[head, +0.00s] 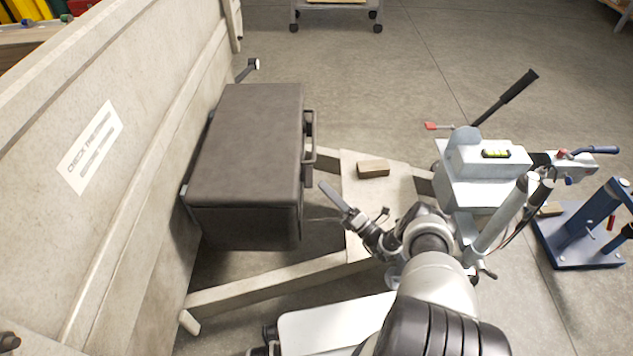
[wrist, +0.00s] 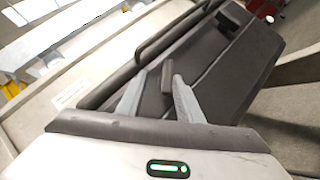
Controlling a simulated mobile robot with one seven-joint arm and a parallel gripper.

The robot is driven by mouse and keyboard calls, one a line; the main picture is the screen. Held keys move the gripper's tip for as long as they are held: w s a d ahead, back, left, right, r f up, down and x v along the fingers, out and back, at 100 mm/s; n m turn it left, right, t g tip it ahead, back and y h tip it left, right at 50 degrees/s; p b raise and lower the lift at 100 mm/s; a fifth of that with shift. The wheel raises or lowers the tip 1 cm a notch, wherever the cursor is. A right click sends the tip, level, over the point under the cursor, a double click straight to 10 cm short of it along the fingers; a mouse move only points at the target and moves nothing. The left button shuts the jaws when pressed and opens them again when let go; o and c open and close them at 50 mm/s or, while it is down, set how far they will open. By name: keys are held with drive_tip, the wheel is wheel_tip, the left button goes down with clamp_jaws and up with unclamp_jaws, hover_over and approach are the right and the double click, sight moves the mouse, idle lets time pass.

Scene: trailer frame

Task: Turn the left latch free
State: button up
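The dark grey box (head: 245,145) sits on the trailer frame against the pale panel, its handle (head: 309,145) on the right side. My gripper (head: 354,198) is just right of the box's near right part, with its fingers spread. In the wrist view my gripper (wrist: 159,80) faces the box front (wrist: 220,75). A small dark upright piece, seemingly a latch (wrist: 167,75), shows between the two fingertips, nearer the right one. I cannot tell whether the fingers touch it. A second dark fitting (wrist: 234,16) is at the far end. No latch is clear in the head view.
A small wooden block (head: 373,168) lies on the frame plate. A blue stand (head: 590,230) is at the far right.

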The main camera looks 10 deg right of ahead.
drive_tip(key=s+d, duration=0.5)
drive_tip(key=s, duration=0.1)
drive_tip(key=shift+p, duration=0.3)
drive_tip(key=shift+d, duration=0.1)
